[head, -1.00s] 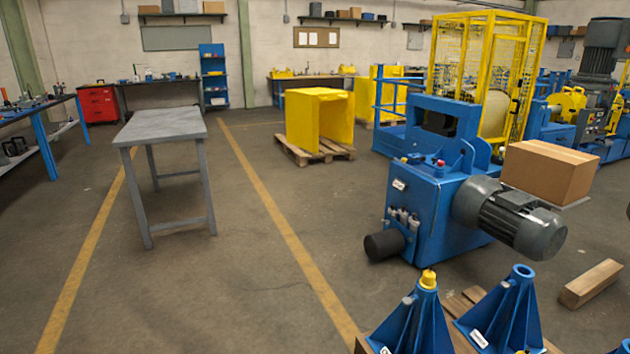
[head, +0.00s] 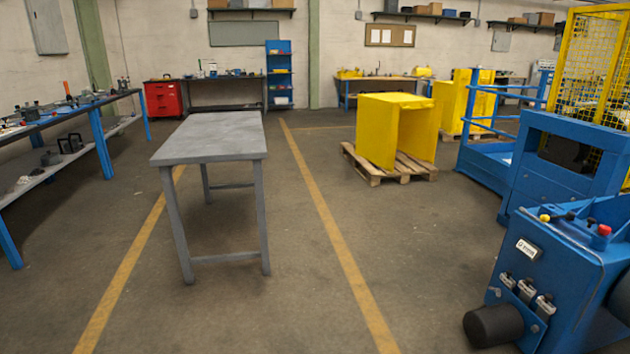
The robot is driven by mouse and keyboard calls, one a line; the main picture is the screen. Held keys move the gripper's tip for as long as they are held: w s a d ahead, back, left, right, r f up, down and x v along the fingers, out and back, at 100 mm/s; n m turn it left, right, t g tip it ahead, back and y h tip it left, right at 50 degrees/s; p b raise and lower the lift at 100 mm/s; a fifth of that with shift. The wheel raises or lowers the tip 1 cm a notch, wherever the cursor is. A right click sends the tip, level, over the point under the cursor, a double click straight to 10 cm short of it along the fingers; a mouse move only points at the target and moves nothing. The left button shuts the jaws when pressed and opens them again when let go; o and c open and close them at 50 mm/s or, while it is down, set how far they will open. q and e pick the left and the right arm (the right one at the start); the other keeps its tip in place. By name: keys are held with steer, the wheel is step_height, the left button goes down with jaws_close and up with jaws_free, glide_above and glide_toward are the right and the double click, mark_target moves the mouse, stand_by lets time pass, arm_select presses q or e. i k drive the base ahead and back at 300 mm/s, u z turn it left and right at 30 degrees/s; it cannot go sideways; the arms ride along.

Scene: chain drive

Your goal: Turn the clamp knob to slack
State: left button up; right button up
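Neither of my grippers is in view. I cannot make out a clamp knob for certain. A blue machine (head: 565,270) stands at the lower right, cut off by the picture's right edge. On its top are a red knob or button (head: 604,230) and a yellow one (head: 545,218), too small to identify. A black cylinder (head: 494,325) sticks out low on its left side.
A bare grey table (head: 212,140) stands left of centre. A yellow guard (head: 396,130) sits on a wooden pallet (head: 388,172). A workbench (head: 70,105) runs along the left. The floor (head: 310,290) is clear between the grey table and blue machine.

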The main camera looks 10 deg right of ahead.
mark_target(604, 230)
steer(key=z, duration=0.7)
steer(key=i, duration=1.35)
steer(key=z, duration=0.85)
